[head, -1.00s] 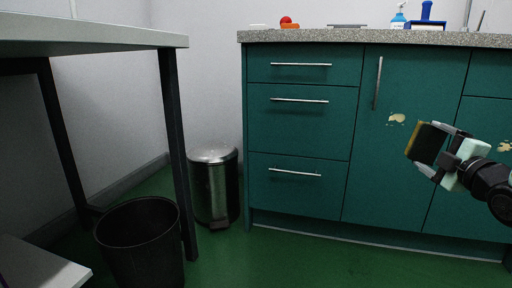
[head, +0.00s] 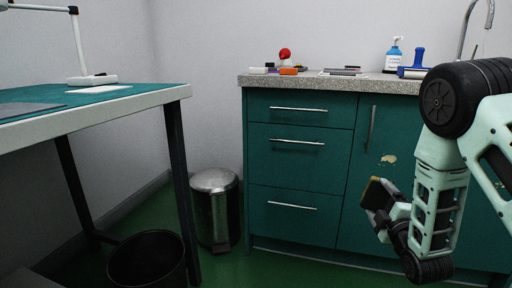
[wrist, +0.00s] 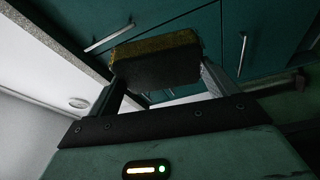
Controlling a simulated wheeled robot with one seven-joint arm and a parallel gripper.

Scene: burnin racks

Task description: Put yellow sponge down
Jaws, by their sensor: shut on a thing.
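The yellow sponge (wrist: 160,58) has a yellow face and a dark side. In the wrist view it sits between the two fingers of my gripper (wrist: 165,85), which is shut on it. In the head view the sponge (head: 377,194) shows small at the right, held by my gripper (head: 383,212) in front of the teal cabinet doors, below countertop height. My arm hides part of the cabinet and the right end of the counter.
The speckled counter (head: 345,84) holds a red-topped item (head: 285,57), an orange block (head: 289,71), a blue-labelled bottle (head: 394,56) and a blue-handled tool (head: 417,62). A steel pedal bin (head: 215,210), a dark bucket (head: 147,262) and a teal-topped table (head: 90,103) stand left.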

